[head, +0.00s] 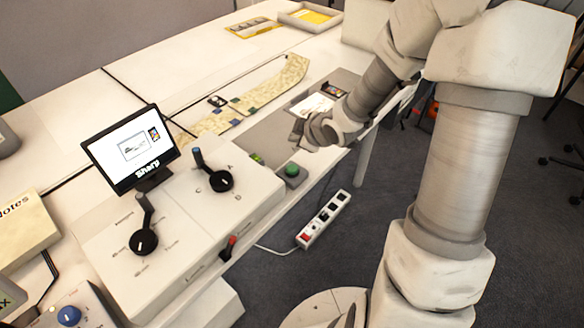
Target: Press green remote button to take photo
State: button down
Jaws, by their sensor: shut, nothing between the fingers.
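The green button (292,170) is a round dome on a small grey box near the table's front edge, right of the white console. My gripper (298,132) is shut and empty. In the picture it appears just above and slightly right of the button, apart from it. Its height over the table is hard to tell. The fingertips are small and partly hidden by the wrist. A small monitor (130,146) at the left shows a picture on a white screen with the word "Sharp".
The white console (250,205) with black knobs and levers stands left of the button. A power strip (324,218) lies on the floor below the front edge. A map-like strip (270,92) and a shallow tray (310,14) lie farther back.

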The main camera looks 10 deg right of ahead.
aim_at(295, 171)
jog(key=shift+f+b, duration=3.9)
jog(key=shift+f, duration=0.4)
jog(key=shift+f, duration=0.15)
jog(key=shift+f+b, duration=0.25)
jog(key=shift+b, duration=0.1)
jog(key=shift+f+b, duration=0.5)
jog(key=shift+f, duration=0.05)
jog(key=shift+r+p, duration=0.95)
notch_tip(295, 171, up, 5)
jog(key=p, duration=0.4)
jog(key=shift+p, duration=0.35)
